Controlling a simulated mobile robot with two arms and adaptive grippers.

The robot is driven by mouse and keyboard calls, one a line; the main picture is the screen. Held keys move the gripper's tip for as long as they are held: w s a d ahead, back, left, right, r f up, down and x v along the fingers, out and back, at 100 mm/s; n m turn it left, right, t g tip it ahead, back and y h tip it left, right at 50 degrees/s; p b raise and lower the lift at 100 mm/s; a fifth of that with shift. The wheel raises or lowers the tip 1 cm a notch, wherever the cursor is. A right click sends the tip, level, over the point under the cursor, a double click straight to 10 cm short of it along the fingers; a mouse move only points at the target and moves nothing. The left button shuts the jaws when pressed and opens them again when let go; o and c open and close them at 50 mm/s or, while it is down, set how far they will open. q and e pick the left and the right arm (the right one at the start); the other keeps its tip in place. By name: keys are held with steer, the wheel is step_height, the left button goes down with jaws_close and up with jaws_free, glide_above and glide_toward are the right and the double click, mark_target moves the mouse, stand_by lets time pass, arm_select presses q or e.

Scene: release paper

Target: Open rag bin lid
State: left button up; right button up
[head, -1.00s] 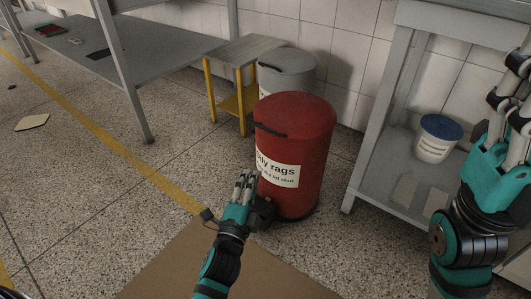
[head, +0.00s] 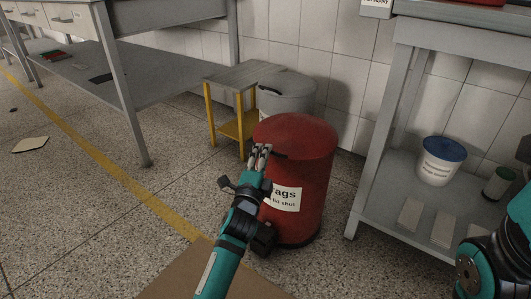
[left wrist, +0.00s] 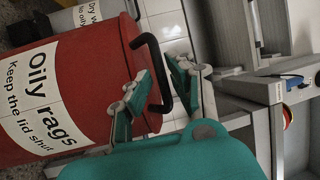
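The red rag bin (head: 318,190) stands on the floor with its domed red lid (head: 300,130) down. Its label shows partly in the head view and reads "Oily rags, Keep the lid shut" in the left wrist view (left wrist: 40,95). A black bar handle (left wrist: 152,62) sticks out from the bin. My left gripper (head: 261,151) is at the front left of the bin, near lid height. In the left wrist view its fingers (left wrist: 158,88) are apart, with the handle between them, not clearly touched. My right gripper is out of view.
A grey bin (head: 290,97) and a yellow-legged side table (head: 240,76) stand behind the red bin. A grey workbench (head: 372,150) on the right holds a blue-lidded white bucket (head: 438,165) on its lower shelf.

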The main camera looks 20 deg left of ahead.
arm_select(q)
steer(key=shift+w+r, duration=0.2)
steer(key=shift+w, duration=1.1)
jaws_close()
